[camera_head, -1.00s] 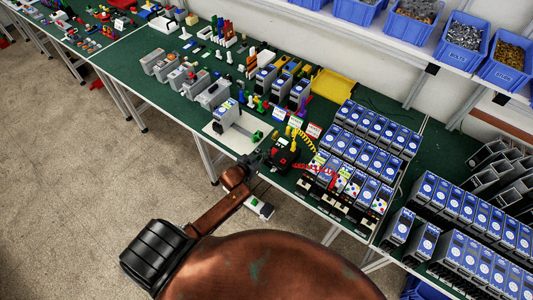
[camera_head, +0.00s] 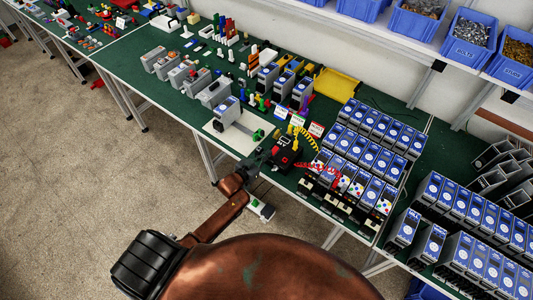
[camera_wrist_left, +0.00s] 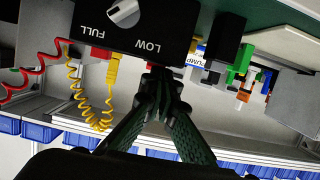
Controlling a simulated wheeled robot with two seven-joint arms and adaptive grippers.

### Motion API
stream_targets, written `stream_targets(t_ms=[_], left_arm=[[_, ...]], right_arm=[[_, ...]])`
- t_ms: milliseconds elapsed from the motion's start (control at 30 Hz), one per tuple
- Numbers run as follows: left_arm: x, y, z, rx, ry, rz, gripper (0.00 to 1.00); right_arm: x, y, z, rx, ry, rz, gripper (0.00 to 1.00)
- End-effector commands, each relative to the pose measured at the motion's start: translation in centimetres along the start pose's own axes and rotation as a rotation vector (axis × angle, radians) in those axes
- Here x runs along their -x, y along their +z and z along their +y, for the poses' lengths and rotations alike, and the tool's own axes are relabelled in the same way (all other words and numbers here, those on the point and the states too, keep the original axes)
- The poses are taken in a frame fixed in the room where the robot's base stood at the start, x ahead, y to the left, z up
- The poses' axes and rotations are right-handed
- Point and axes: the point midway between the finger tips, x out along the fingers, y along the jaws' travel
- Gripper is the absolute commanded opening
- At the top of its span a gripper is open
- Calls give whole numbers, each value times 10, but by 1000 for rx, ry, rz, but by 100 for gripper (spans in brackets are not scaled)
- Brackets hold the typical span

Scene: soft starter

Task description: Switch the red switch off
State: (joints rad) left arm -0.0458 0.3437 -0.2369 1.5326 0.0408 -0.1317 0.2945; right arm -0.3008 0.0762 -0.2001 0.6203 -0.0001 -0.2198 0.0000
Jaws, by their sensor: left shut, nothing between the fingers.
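A black control box (camera_head: 288,153) with a small red part on top sits near the front edge of the green table. I cannot make out the red switch's position at this size. In the left wrist view the black box (camera_wrist_left: 125,45) appears upside down, with a grey knob (camera_wrist_left: 123,13) and the words FULL and LOW. My left gripper (camera_head: 268,154) is at the box's front left side in the head view. Its dark fingers (camera_wrist_left: 158,76) are shut and empty, tips close to the box's edge; contact cannot be told. My right gripper is not in view.
Coiled red cable (camera_head: 322,171) and yellow cable (camera_head: 299,131) run from the box. Rows of grey-blue units (camera_head: 370,157) stand to its right. A white plate (camera_head: 242,143) with a unit on it lies to the left. Floor (camera_head: 70,200) is free at the front left.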

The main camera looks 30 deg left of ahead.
Motion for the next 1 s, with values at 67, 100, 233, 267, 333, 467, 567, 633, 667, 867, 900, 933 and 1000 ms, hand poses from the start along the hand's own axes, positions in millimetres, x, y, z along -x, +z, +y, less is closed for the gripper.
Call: stream_targets(t_ms=[67, 100, 233, 267, 333, 467, 567, 633, 667, 867, 900, 933, 1000], left_arm=[[4, -11, 0, 0, 0, 1, 0], [6, -15, 0, 0, 1, 1, 0], [12, -32, 1, -1, 3, 1, 0], [13, -36, 2, -1, 3, 1, 0], [22, -33, 1, -2, 3, -1, 0], [52, -20, 2, -2, 4, -2, 0], [72, -16, 2, -3, 5, -1, 0], [84, -14, 2, -3, 5, -1, 0], [88, -14, 2, -3, 5, 0, 0], [107, -12, 2, -2, 5, 1, 0], [108, -12, 2, -2, 5, 2, 0], [109, -12, 2, -2, 5, 2, 0], [110, -12, 2, -2, 5, 2, 0]], right_arm=[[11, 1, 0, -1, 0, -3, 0], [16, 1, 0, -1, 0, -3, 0], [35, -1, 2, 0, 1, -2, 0], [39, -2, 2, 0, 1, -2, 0], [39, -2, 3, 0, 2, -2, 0], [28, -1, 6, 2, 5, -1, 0], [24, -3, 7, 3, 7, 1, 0], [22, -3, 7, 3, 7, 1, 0], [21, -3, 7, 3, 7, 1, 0], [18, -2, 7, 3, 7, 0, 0], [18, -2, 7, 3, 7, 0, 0], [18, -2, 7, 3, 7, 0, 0], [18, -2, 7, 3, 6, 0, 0]])
